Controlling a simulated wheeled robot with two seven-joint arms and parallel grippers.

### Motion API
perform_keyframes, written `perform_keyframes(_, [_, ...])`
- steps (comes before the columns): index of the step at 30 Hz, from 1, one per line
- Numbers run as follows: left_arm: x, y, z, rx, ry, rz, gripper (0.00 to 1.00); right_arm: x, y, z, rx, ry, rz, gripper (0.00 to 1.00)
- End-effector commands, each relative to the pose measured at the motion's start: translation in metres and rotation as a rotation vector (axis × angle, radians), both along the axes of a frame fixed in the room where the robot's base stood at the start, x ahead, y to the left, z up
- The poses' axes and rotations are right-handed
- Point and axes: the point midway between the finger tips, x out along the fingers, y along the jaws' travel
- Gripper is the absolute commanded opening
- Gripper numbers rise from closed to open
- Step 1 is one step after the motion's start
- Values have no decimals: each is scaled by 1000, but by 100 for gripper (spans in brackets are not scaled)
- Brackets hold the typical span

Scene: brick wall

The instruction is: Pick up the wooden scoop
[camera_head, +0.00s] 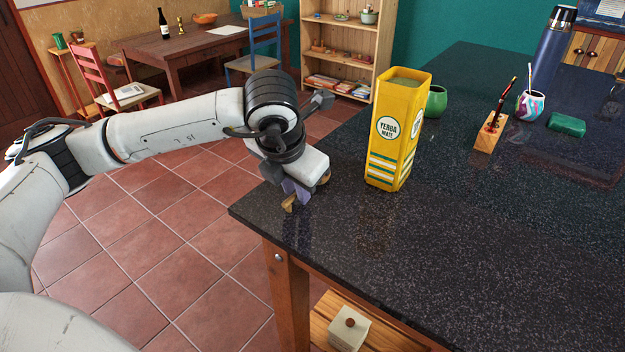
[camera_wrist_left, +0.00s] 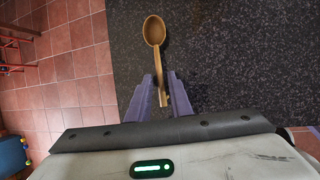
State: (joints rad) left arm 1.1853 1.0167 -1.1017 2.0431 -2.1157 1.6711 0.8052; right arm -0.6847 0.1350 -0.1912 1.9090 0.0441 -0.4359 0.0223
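The wooden scoop (camera_wrist_left: 154,31) lies on the dark stone counter near its edge in the left wrist view, its bowl away from my gripper. Its handle runs down between the two purple fingers of my left gripper (camera_wrist_left: 160,77). The fingers stand apart, with a small gap showing beside the handle. In the head view my left gripper (camera_head: 291,190) is low at the counter's left corner and hides most of the scoop. Only small brown pieces of the scoop (camera_head: 325,177) show around it. My right gripper is not in view.
A tall yellow yerba mate package (camera_head: 397,130) stands on the counter (camera_head: 450,240) just right of my left gripper. A green cup (camera_head: 435,101), a wooden holder (camera_head: 489,136), a patterned gourd (camera_head: 530,105) and a blue flask (camera_head: 553,50) stand further right. The counter's front is clear.

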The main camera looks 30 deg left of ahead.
Motion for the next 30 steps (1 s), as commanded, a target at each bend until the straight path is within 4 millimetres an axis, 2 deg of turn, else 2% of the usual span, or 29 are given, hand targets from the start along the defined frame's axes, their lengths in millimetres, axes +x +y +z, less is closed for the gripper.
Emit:
perform_keyframes(8, [2,1,-4,0,-1,-1,19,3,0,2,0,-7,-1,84])
perform_keyframes(12, [2,0,-4,0,-1,-1,0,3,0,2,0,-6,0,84])
perform_keyframes(24, [2,0,-2,-1,-3,-1,0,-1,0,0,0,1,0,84])
perform_keyframes(26, [2,0,2,-1,-4,-1,0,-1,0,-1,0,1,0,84])
perform_keyframes(30, [3,0,23,-2,-7,-1,0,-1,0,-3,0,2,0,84])
